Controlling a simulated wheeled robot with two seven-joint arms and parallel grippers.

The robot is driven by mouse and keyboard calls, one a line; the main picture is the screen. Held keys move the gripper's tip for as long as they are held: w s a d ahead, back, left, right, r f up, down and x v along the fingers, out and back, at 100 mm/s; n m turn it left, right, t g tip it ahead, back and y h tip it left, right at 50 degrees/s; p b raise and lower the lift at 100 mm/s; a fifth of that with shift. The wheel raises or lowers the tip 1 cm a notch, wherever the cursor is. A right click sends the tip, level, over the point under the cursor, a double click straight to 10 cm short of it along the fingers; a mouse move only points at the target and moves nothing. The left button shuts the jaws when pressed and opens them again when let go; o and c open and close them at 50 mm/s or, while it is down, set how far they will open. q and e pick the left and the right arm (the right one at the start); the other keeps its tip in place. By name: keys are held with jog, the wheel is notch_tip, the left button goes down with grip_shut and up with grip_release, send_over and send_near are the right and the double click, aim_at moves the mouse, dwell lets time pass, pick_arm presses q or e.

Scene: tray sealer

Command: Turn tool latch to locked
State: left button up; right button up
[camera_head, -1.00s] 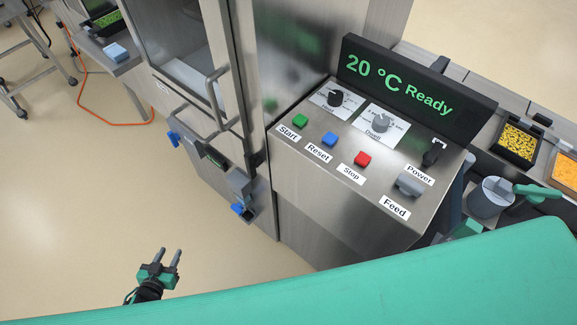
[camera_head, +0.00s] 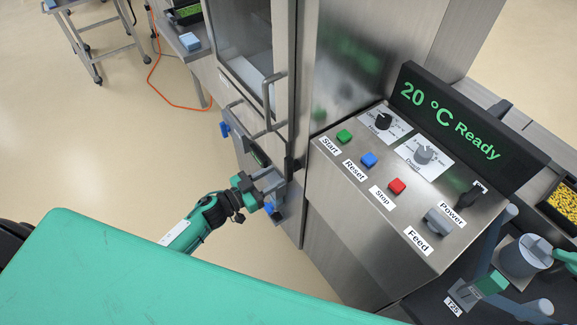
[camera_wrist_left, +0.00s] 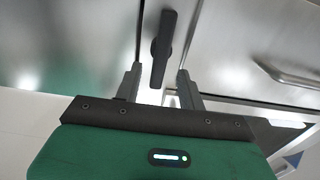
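The tool latch appears to be a black elongated handle (camera_wrist_left: 162,46) in the left wrist view. It stands nearly upright in the picture, tilted slightly, on the steel front near a seam between panels. My left gripper (camera_wrist_left: 159,72) is open, its two grey fingers on either side of the handle's lower end, with gaps visible. Whether either finger touches it cannot be told. In the head view my left gripper (camera_head: 260,188) is at the lower front of the steel machine, below the door handle, and hides the latch there. My right gripper is not in view.
The control panel has green (camera_head: 344,136), blue (camera_head: 369,160) and red (camera_head: 397,186) buttons. The display (camera_head: 450,115) reads 20 °C Ready. A door handle (camera_head: 270,105) projects above my left gripper. Blue knobs (camera_head: 225,129) sit on the front. Open floor lies left.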

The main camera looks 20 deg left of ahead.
aim_at(285, 170)
pick_arm(q)
jog(key=x, duration=0.6)
jog(key=shift+p, duration=0.3)
jog(key=shift+c, duration=0.2)
jog(key=c, duration=0.7)
